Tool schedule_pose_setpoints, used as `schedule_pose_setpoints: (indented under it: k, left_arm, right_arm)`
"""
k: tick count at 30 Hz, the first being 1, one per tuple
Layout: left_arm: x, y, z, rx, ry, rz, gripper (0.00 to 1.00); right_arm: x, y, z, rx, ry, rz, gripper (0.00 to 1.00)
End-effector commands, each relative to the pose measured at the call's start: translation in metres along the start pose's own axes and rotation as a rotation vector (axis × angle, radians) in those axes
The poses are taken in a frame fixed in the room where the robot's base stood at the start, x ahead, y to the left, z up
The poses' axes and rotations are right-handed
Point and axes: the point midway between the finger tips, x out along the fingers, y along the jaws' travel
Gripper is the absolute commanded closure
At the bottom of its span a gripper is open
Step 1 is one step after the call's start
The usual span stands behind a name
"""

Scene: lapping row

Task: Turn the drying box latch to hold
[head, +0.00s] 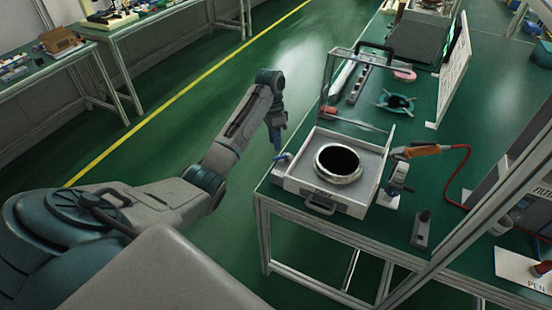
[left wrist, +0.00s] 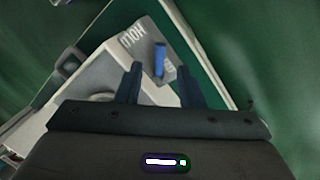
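The drying box (head: 325,198) is a pale open-topped box on the green bench, with a dark-centred round ring (head: 338,163) inside and a handle on its front. Its latch has a blue upright handle (left wrist: 160,58), seen in the left wrist view beside a plate marked HOLD (left wrist: 133,37). In the head view the blue latch handle (head: 283,157) is at the box's left side. My left gripper (head: 277,143) is just above it, open, with its two fingers on either side of the handle in the left wrist view. I cannot tell whether they touch it. My right gripper is out of view.
Behind the box stands a clear-sided frame (head: 345,122). To its right are an orange-handled tool (head: 420,150) with a red hose and a small dark stand (head: 422,228). The floor left of the bench is clear.

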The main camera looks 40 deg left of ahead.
Motion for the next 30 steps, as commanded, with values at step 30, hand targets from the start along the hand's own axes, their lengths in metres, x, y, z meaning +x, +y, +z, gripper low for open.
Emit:
schedule_pose_setpoints:
  k: [30]
  left_arm:
    - [0.053,0.000,0.000,0.000,0.001,-0.001,1.00]
  right_arm:
    - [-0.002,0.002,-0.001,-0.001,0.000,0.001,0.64]
